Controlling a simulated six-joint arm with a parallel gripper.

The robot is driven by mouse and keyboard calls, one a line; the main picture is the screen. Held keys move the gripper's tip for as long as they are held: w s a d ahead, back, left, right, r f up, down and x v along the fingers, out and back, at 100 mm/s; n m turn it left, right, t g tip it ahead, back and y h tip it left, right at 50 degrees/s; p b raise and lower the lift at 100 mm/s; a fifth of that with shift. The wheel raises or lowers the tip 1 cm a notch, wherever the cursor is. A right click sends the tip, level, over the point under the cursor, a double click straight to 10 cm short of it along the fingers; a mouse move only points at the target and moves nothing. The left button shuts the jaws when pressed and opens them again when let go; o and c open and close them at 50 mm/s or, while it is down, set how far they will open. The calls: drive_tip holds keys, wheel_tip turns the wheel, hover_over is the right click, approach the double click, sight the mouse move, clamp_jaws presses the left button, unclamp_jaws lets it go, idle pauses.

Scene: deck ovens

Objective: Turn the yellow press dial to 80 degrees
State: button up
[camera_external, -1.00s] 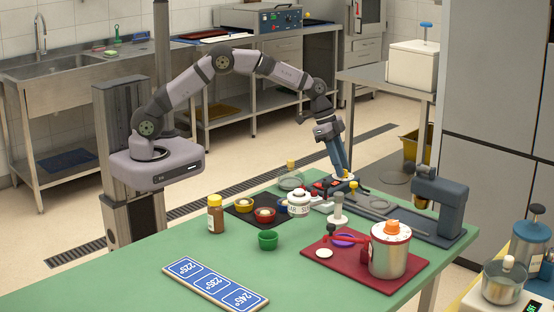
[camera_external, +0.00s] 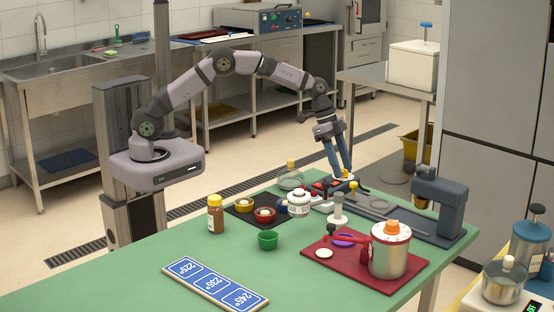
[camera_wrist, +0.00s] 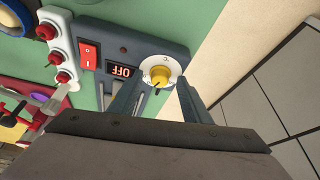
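The yellow press dial (camera_wrist: 159,73) sits on a white round plate at the end of a dark grey control panel (camera_wrist: 130,45). Its dark pointer mark points toward the bottom of the wrist view. The small display (camera_wrist: 123,70) beside it reads OFF, upside down in this view. My gripper (camera_wrist: 160,86) is open, its two fingers spread on either side of the dial without visibly holding it. In the external view my gripper (camera_external: 343,177) points down at the panel, with the fingertips close to the dial. Whether a finger touches the dial is unclear.
A red rocker switch (camera_wrist: 89,54) and a white strip with red knobs (camera_wrist: 59,58) lie beside the display. In the external view, the dark press (camera_external: 440,200) stands to the right. A red mat (camera_external: 313,257) with a pot (camera_external: 389,255) lies in front.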

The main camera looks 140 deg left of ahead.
drive_tip(key=b+v, duration=0.1)
drive_tip(key=v, duration=0.6)
drive_tip(key=shift+r, duration=0.2)
idle(0.4)
drive_tip(key=d+g+h+p, duration=0.1)
drive_tip(key=d+g+p, duration=0.2)
drive_tip(key=d, duration=2.5)
drive_tip(key=s+d+f+m+g+p, duration=0.1)
drive_tip(key=s+d+f+m+p, duration=0.1)
drive_tip(key=s+d, duration=1.3)
drive_tip(key=shift+s+d+f+g+p, duration=0.3)
drive_tip(key=shift+s+d+f+p, duration=0.15)
drive_tip(key=shift+d, duration=0.1)
